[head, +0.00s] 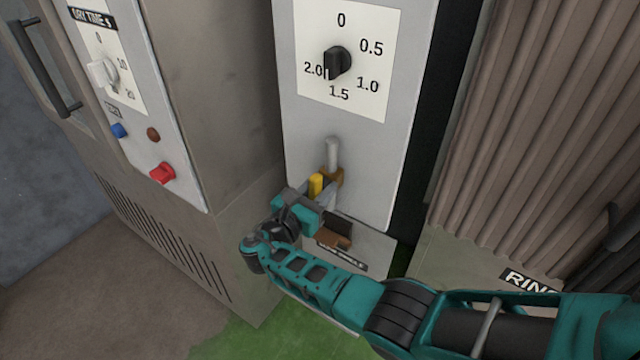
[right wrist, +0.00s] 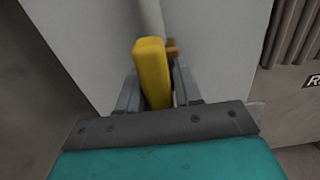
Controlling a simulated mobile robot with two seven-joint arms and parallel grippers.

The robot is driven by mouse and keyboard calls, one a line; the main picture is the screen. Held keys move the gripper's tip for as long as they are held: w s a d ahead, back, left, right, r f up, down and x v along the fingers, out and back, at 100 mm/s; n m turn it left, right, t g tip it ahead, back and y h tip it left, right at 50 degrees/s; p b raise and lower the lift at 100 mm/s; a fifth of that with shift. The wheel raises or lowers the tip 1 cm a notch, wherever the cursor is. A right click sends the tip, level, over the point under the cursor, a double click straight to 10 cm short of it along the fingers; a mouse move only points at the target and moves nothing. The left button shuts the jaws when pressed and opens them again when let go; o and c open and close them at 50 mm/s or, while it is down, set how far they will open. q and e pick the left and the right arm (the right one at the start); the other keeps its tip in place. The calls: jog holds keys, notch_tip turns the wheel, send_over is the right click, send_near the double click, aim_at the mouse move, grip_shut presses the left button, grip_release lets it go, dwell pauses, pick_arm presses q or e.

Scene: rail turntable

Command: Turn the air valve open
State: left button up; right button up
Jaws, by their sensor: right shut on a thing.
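The air valve has a yellow lever handle (head: 315,185) and a brass body (head: 332,177) on a grey pipe, low on the light grey panel (head: 300,130). My right gripper (head: 325,198) is at the valve, shut on the yellow handle. In the right wrist view the yellow handle (right wrist: 153,72) stands between the two fingers (right wrist: 155,95), and part of the brass body (right wrist: 172,48) shows behind it. The gripper hides the lower part of the handle. My left gripper is not in view.
A gauge-like dial with a black knob (head: 338,62) sits above the valve. A grey cabinet (head: 200,80) with a white knob (head: 102,72) and a red switch (head: 162,173) stands at left. A brown pleated curtain (head: 545,120) hangs at right.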

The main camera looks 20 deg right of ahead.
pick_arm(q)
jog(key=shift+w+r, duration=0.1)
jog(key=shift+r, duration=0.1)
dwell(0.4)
pick_arm(e)
jog(key=o, duration=0.8)
jog(key=shift+d, duration=0.1)
jog(key=shift+o, duration=0.2)
